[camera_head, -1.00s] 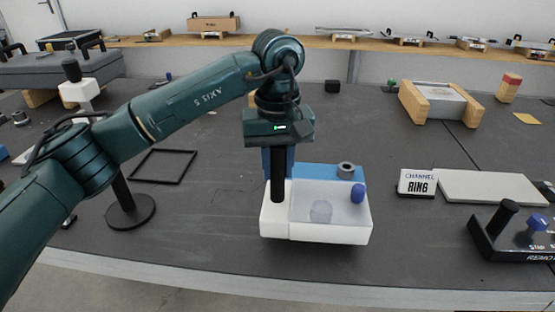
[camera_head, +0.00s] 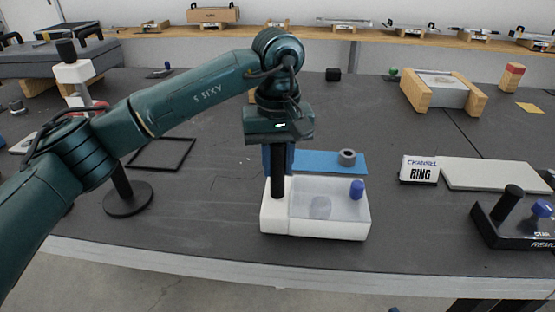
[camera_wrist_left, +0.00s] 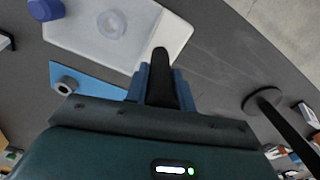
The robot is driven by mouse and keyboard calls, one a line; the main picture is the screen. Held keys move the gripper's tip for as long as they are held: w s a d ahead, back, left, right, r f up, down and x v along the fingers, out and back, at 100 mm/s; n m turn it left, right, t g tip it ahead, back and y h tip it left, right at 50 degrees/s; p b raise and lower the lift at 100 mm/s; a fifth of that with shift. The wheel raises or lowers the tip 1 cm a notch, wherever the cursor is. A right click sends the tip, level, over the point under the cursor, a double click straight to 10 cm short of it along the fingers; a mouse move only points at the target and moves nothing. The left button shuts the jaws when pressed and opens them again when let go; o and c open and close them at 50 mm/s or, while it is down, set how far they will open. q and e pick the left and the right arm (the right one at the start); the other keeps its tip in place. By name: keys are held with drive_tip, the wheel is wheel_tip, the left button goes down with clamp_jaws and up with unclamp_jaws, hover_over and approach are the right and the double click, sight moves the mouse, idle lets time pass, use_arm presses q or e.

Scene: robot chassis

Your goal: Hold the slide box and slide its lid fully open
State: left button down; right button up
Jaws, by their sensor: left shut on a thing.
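The slide box (camera_head: 330,230) is white, at the centre of the head view near the table's front edge. A translucent lid (camera_head: 329,193) with a blue knob (camera_head: 357,190) at its right end covers the top right of the white left end. A blurred round shape shows through the lid. A black post handle (camera_head: 278,182) stands on the left end. My left gripper (camera_head: 279,165) is shut on this handle, with its blue fingers around it. The left wrist view shows the fingers (camera_wrist_left: 160,88) on the handle. My right gripper is not in view.
A blue mat (camera_head: 318,160) with a grey ring (camera_head: 348,157) lies behind the box. A "CHANNEL RING" sign (camera_head: 419,170) and a pale plate (camera_head: 496,174) lie to the right. A black control box (camera_head: 512,222) is at far right.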

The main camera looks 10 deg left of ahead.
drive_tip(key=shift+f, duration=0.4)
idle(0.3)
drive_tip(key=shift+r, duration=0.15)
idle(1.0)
